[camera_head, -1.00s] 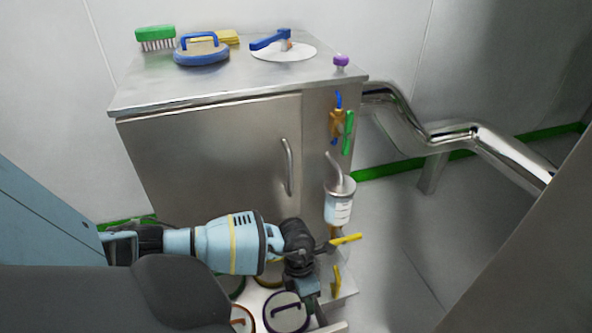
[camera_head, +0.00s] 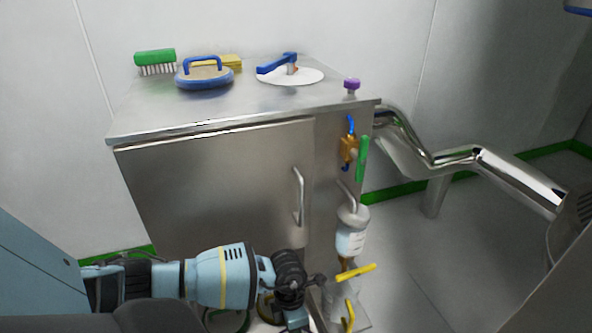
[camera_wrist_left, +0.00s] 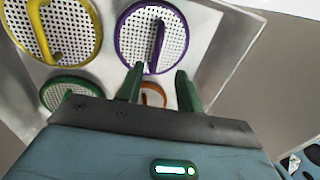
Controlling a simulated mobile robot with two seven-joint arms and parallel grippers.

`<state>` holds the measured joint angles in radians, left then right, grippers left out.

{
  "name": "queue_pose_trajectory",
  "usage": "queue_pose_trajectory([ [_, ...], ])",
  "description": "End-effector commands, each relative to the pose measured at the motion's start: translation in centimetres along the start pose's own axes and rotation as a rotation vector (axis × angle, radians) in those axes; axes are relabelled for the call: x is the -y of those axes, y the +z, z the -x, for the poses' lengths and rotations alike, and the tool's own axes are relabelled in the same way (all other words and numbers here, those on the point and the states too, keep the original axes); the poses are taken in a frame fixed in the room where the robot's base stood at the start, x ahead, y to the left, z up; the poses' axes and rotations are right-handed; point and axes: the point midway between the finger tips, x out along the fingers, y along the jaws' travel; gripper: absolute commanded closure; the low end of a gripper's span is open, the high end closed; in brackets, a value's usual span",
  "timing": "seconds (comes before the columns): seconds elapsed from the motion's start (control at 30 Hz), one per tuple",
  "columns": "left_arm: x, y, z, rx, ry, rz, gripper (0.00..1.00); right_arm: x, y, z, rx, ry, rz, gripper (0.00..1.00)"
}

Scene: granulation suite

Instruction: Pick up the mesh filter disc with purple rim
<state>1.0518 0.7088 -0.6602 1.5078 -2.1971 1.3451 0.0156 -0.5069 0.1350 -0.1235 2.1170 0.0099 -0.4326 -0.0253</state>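The mesh filter disc with purple rim (camera_wrist_left: 122,40) lies on a pale tray or board (camera_wrist_left: 225,60) in the left wrist view; it is a round white mesh with a purple bar handle (camera_wrist_left: 158,46) across it. The fingers appear just short of the handle; I cannot tell the height gap. In the head view my left gripper (camera_head: 297,318) is at the bottom edge, and the purple disc cannot be made out. My right gripper is not in view.
Yellow (camera_wrist_left: 92,25), green (camera_wrist_left: 50,97) and orange (camera_wrist_left: 152,88) rimmed discs lie close around the purple one. A steel cabinet (camera_head: 220,185) stands behind my left arm, with a sampling bottle (camera_head: 351,240) and yellow-handled valve (camera_head: 355,272) at its right. A steel pipe (camera_head: 450,157) runs right.

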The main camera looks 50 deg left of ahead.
Motion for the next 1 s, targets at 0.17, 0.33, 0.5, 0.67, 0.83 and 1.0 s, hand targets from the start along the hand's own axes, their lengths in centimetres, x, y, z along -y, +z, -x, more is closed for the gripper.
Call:
queue_pose_trajectory([
  [0.17, 0.0, 0.0, -1.0, -0.001, 0.000, 0.000, 0.64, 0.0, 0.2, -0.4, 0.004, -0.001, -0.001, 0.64],
  [0.33, -0.1, 0.0, -1.7, -0.002, -0.001, 0.001, 0.64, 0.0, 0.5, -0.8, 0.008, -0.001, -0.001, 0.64],
  [0.5, -0.5, 0.0, -4.0, -0.004, -0.002, 0.001, 0.64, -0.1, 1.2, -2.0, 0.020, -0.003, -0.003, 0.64],
  [0.67, -0.6, 0.0, -6.0, -0.002, -0.003, 0.001, 0.64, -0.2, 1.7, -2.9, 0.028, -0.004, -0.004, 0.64],
  [0.83, -0.6, 0.1, -6.1, 0.000, 0.000, 0.000, 0.64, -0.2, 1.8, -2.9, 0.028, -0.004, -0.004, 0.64],
  [1.0, -0.6, 0.1, -6.1, 0.000, 0.000, 0.000, 0.73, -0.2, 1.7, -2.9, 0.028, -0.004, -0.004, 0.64],
])
